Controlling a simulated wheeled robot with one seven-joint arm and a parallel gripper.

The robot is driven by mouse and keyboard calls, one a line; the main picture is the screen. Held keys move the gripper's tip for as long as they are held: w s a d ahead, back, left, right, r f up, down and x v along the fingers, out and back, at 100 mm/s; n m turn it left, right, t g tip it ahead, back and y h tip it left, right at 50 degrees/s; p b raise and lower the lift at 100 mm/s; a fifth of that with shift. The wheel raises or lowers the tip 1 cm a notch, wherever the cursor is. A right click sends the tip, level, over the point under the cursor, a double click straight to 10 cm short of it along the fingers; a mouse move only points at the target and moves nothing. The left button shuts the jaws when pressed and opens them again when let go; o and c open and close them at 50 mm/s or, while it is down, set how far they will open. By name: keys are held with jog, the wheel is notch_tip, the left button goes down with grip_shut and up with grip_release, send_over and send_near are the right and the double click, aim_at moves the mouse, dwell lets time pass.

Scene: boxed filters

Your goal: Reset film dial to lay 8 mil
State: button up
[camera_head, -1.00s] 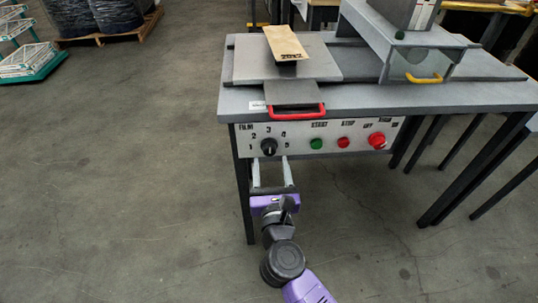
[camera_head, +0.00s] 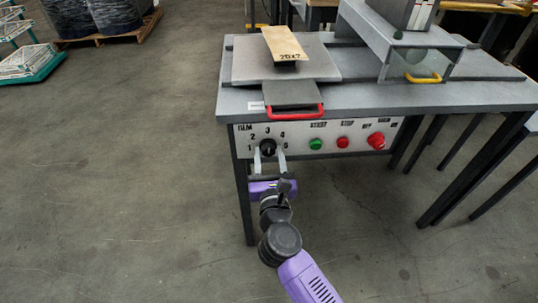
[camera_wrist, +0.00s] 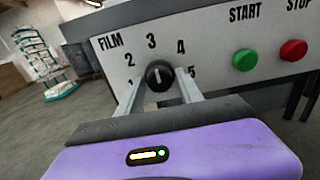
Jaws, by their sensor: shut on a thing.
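The film dial (camera_wrist: 159,74) is a round black knob with a white pointer line on a white panel (camera_wrist: 210,50). Numbers 1 to 5 ring it, with 3 at the top. In the wrist view its pointer stands close to upright, toward 3. My gripper (camera_wrist: 160,82) is shut on the dial, one finger on each side; the fingers partly cover the area near 1 and 5. In the head view my gripper (camera_head: 269,158) reaches the dial (camera_head: 268,147) from the front, below the table top.
Right of the dial are a green START button (camera_head: 316,144), a red STOP button (camera_head: 343,142) and a larger red knob (camera_head: 376,140). A red handle (camera_head: 296,112) juts out above the panel. The table (camera_head: 400,101) carries a press with a yellow handle (camera_head: 423,78). Floor in front is clear.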

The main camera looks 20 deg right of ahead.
jog(key=shift+r+n+p, duration=0.1)
jog(key=shift+n+p, duration=0.2)
jog(key=shift+p, duration=0.1)
jog(key=n+p, duration=0.2)
jog(key=p, duration=0.1)
jog(key=shift+r+n, duration=0.15)
jog(key=shift+n, duration=0.25)
jog(key=n+p, duration=0.5)
jog(key=n, duration=0.1)
jog(key=n+p, duration=0.4)
jog(key=n, duration=0.1)
jog(key=shift+s+n, duration=0.1)
jog(key=shift+n, duration=0.3)
grip_shut()
jog(key=n+p, duration=0.2)
jog(key=n, duration=0.2)
jog(key=shift+d+n+p, duration=0.1)
jog(key=shift+n+p, duration=0.2)
jog(key=shift+p, duration=0.1)
jog(key=shift+d, duration=0.1)
jog(key=o, duration=1.2)
grip_release()
jog(key=shift+w, duration=0.25)
